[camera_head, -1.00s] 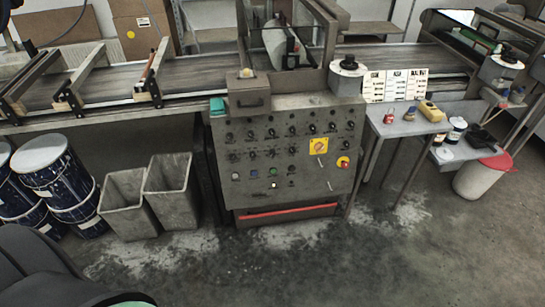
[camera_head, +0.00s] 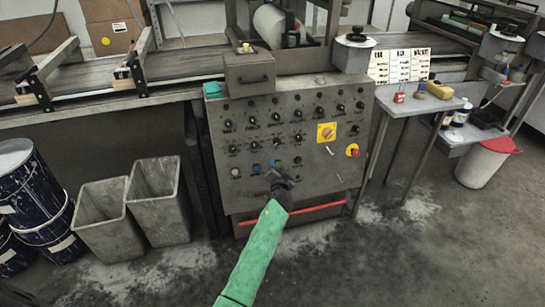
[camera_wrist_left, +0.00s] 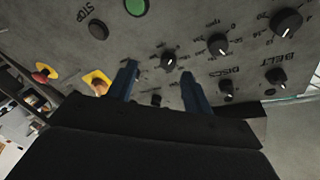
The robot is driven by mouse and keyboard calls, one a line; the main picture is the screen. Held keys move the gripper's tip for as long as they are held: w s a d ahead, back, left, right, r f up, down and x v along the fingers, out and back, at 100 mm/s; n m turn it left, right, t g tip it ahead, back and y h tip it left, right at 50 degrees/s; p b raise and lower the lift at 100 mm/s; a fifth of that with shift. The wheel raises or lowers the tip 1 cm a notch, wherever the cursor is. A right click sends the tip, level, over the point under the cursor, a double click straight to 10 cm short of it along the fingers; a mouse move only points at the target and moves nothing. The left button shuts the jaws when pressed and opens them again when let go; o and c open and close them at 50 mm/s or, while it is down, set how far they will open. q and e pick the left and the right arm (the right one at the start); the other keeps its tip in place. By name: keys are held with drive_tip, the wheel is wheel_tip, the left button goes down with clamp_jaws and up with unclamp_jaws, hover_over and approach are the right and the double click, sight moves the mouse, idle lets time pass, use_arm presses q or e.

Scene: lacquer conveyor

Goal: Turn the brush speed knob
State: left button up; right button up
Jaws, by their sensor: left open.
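The grey control panel (camera_head: 310,178) faces me and carries rows of small black knobs (camera_head: 297,112). I cannot read which one is the brush speed knob. My left gripper (camera_head: 279,176) is in front of the panel's lower middle, below the knob rows. In the left wrist view its two blue fingers (camera_wrist_left: 160,82) are spread apart and empty. A black knob with a white line (camera_wrist_left: 170,61) appears between the fingertips, with the fingers seeming short of it. Larger knobs marked DISCS and BELT (camera_wrist_left: 286,22) are to its right. My right gripper is out of view.
A yellow-backed switch (camera_head: 326,132) and a red stop button (camera_head: 352,150) are on the panel's right. A grey box (camera_head: 249,75) sits above the panel. Grey bins (camera_head: 106,220) and blue drums (camera_head: 40,200) stand at left. A side table (camera_head: 415,103) is at right.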

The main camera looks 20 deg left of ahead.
sight(277, 143)
use_arm(q)
drive_tip(key=shift+t, duration=0.4)
drive_tip(key=shift+w+a+r, duration=0.45)
drive_tip(key=shift+w+a, duration=0.1)
drive_tip(key=shift+w, duration=0.9)
drive_tip(key=shift+w+a+r, duration=0.45)
drive_tip(key=shift+w+a, duration=0.05)
drive_tip(key=shift+w, duration=0.95)
drive_tip(key=shift+w+a+r, duration=0.45)
drive_tip(key=shift+w+a, duration=0.1)
drive_tip(key=shift+w, duration=0.9)
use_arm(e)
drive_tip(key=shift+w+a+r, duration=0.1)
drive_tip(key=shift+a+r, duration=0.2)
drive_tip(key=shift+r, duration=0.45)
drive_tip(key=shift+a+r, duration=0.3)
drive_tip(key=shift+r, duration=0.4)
